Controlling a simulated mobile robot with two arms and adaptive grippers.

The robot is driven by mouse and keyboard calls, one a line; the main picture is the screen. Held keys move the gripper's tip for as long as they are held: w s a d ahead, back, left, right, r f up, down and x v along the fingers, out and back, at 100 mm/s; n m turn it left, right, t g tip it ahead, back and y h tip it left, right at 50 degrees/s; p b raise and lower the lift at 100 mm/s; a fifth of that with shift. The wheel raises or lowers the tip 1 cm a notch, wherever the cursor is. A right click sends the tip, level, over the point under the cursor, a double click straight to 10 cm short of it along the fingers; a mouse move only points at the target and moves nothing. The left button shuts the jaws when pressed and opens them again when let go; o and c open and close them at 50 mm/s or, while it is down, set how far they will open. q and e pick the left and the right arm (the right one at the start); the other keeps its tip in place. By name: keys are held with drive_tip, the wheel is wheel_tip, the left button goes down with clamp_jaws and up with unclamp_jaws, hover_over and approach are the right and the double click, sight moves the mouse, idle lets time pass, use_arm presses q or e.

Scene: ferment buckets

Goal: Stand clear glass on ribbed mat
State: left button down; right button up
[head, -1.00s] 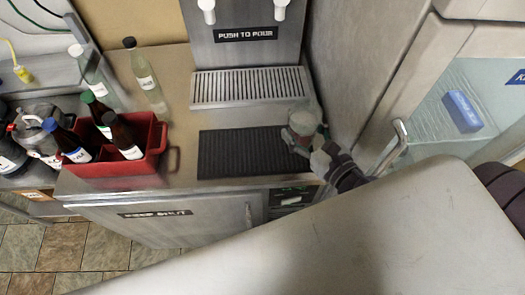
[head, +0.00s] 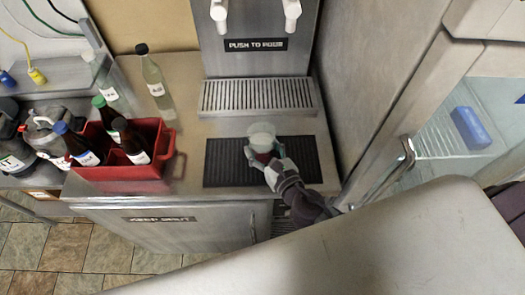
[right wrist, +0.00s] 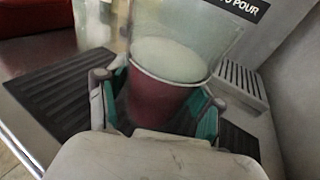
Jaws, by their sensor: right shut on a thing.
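The clear glass (head: 262,134) holds a dark red drink with a pale foam layer on top. It also shows close up in the right wrist view (right wrist: 170,75), roughly upright. My right gripper (head: 263,156) is shut on the glass, with green-padded fingers on either side of it. The black ribbed mat (head: 224,166) lies on the steel counter. It also shows on both sides of the glass in the right wrist view (right wrist: 55,88). The glass is over the mat. Its base is hidden by my gripper, so I cannot tell whether it touches. My left gripper is not in view.
A dispenser with white taps (head: 292,12) and a slotted drip tray (head: 258,97) stands behind the mat. A red crate (head: 120,172) with several bottles is at left. A clear bottle (head: 154,75) stands behind it. A steel wall (head: 365,95) is close at right.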

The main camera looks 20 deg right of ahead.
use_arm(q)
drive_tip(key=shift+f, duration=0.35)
use_arm(e)
drive_tip(key=shift+f, duration=0.6)
drive_tip(key=shift+f, duration=0.25)
drive_tip(key=o, duration=1.3)
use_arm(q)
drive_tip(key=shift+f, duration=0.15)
use_arm(e)
drive_tip(key=shift+r, duration=0.15)
drive_tip(key=shift+s, duration=0.15)
drive_tip(key=b+v, duration=0.3)
drive_tip(key=v, duration=0.7)
drive_tip(key=shift+s+d+b, duration=0.1)
drive_tip(key=shift+s+b, duration=0.25)
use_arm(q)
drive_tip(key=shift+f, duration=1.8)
use_arm(e)
drive_tip(key=shift+s+d+r, duration=0.1)
drive_tip(key=shift+s+r, duration=0.15)
drive_tip(key=shift+s, duration=0.3)
